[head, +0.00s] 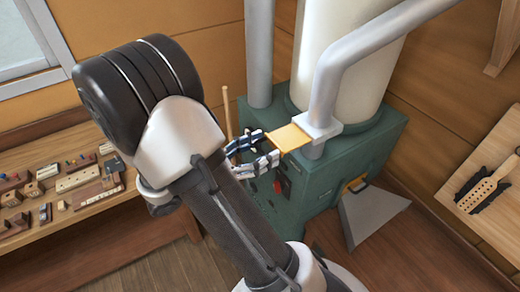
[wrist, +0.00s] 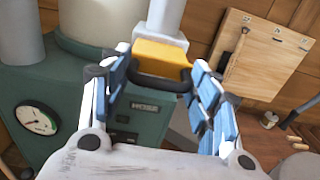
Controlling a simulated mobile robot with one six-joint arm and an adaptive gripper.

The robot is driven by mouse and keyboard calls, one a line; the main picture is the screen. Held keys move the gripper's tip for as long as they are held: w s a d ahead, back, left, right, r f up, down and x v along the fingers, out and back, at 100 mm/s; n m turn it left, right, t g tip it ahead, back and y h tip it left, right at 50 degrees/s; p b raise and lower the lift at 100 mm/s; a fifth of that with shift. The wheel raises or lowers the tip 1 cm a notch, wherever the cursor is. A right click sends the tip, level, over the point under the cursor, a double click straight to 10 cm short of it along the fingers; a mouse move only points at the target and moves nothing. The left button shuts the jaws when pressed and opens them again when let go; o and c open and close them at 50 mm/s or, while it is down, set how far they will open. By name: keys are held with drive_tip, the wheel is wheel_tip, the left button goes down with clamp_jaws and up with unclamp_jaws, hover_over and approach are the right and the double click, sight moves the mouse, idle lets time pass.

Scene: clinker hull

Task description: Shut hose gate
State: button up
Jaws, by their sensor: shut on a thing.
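The hose gate is a yellow plate (head: 290,137) sticking out of a grey collar (head: 322,124) on the bent grey pipe. In the wrist view the yellow plate (wrist: 162,57) has a dark bar handle (wrist: 160,84) along its near edge. My gripper (head: 270,149) is at the plate's outer end. In the wrist view my gripper's blue-padded fingers (wrist: 159,80) stand at both ends of the handle and are shut on it. How far the plate reaches inside the collar is hidden.
A green machine cabinet (head: 355,160) with a pale cylinder (head: 340,50) stands below and behind. A grey flared chute (head: 370,218) is on the floor at right. A wooden bench (head: 80,205) with small blocks is at left, and a tool board (head: 490,190) at right.

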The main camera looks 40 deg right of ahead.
sight(286, 139)
drive_tip(key=shift+r, duration=0.15)
drive_tip(key=shift+c, duration=1)
drive_tip(key=p+x, duration=0.1)
drive_tip(key=x, duration=0.6)
drive_tip(key=shift+d, duration=0.15)
drive_tip(key=shift+r, duration=0.1)
drive_tip(key=o, duration=1.3)
drive_tip(key=shift+o, duration=1.4)
drive_tip(key=shift+d, duration=0.2)
drive_tip(key=shift+s, duration=0.1)
drive_tip(key=shift+a, duration=0.25)
